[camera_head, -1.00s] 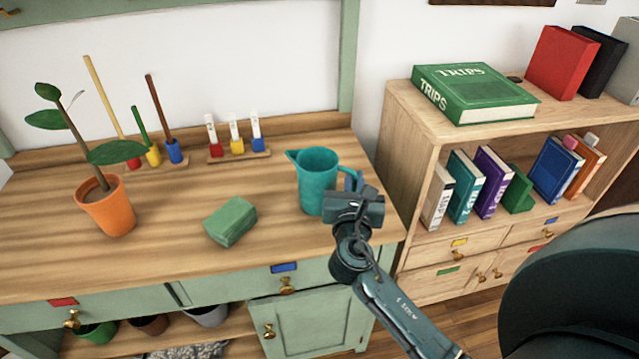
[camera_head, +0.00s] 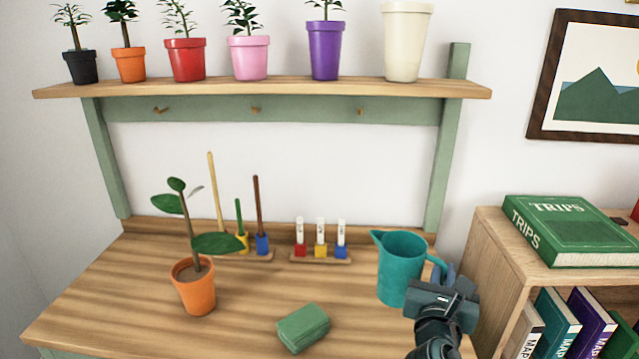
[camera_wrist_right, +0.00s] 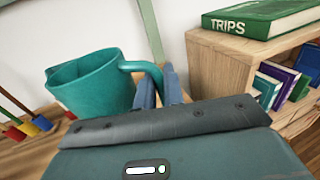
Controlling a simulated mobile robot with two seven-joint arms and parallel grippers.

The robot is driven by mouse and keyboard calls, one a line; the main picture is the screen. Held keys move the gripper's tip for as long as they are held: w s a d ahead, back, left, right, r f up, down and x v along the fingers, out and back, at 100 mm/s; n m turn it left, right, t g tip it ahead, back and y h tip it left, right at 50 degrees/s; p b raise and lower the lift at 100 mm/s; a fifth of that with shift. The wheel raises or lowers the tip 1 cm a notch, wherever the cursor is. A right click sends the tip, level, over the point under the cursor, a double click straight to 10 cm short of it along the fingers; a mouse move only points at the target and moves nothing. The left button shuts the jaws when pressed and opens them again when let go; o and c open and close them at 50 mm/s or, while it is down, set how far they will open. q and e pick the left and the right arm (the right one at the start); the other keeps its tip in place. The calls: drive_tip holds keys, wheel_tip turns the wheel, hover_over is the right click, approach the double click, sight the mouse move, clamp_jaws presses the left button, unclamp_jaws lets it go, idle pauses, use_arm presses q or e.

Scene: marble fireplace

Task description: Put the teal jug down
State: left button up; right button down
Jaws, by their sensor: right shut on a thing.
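The teal jug (camera_head: 400,268) is upright at the right end of the wooden worktop (camera_head: 110,300), spout to the left and handle to the right. In the head view I cannot tell whether its base touches the wood. My right gripper (camera_head: 441,272) is on the jug's handle side, shut on the handle. In the right wrist view the jug (camera_wrist_right: 95,88) is at the upper left, and the blue fingers of my right gripper (camera_wrist_right: 159,86) are at its handle; its base is partly hidden by my gripper body. My left gripper is not in view.
A green sponge-like block (camera_head: 303,328) lies left of the jug. A rack of small tubes (camera_head: 320,256) and a plant in an orange pot (camera_head: 194,288) stand behind and left. A bookcase (camera_head: 505,265) with a green book (camera_head: 570,230) adjoins on the right. An upper shelf (camera_head: 270,88) holds potted plants.

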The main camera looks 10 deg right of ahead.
use_arm(q)
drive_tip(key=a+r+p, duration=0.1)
drive_tip(key=p, duration=0.2)
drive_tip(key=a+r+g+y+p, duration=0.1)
drive_tip(key=p, duration=0.3)
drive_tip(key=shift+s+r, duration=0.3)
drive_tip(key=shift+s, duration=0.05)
use_arm(e)
drive_tip(key=s+a+r+n+t+y, duration=0.2)
drive_tip(key=s+a+r+n+y, duration=0.2)
drive_tip(key=s+a+y, duration=0.5)
drive_tip(key=shift+s+a+n+t+y, duration=0.35)
drive_tip(key=shift+s+a+n, duration=0.3)
drive_tip(key=shift+a+n, duration=0.45)
drive_tip(key=shift+d+r, duration=0.1)
drive_tip(key=shift+d, duration=0.05)
